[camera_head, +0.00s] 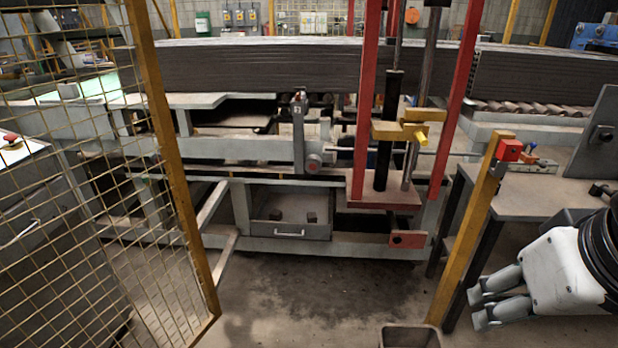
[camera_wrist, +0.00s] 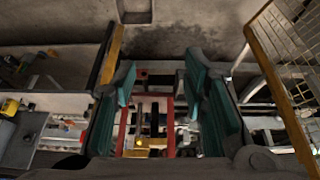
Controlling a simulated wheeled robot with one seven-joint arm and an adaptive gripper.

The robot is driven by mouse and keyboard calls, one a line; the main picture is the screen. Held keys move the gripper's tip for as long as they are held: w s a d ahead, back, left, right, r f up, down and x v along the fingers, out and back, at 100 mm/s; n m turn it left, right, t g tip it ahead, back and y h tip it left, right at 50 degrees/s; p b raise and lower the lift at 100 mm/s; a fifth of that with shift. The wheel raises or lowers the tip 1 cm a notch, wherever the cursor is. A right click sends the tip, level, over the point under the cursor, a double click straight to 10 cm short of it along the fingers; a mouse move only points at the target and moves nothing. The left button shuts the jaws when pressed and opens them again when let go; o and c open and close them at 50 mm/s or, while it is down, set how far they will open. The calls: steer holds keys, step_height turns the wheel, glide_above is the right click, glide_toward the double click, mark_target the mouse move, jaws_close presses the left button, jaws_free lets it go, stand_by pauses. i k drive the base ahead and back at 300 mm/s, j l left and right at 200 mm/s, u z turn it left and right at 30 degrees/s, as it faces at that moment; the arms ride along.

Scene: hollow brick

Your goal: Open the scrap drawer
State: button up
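The scrap drawer (camera_head: 289,230) is a grey metal drawer low under the machine in the middle of the head view. It has a light bar handle (camera_head: 289,234) on its front. Two small dark blocks (camera_head: 311,217) show above its front panel, inside the bay; I cannot tell how far it is pulled out. My gripper (camera_head: 477,308) is at the lower right of the head view, well apart from the drawer. In the wrist view my gripper (camera_wrist: 160,66) has its teal-padded fingers spread with nothing between them. I cannot clearly make out the drawer there.
A mesh fence (camera_head: 165,150) stands at the left. A grey bin (camera_head: 410,337) is on the floor at the front. The floor (camera_head: 310,290) before the drawer is clear.

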mark_target(295, 201)
steer(key=i+j, duration=0.55)
steer(key=j, duration=0.15)
steer(key=i+j, duration=1.1)
steer(key=j, duration=0.25)
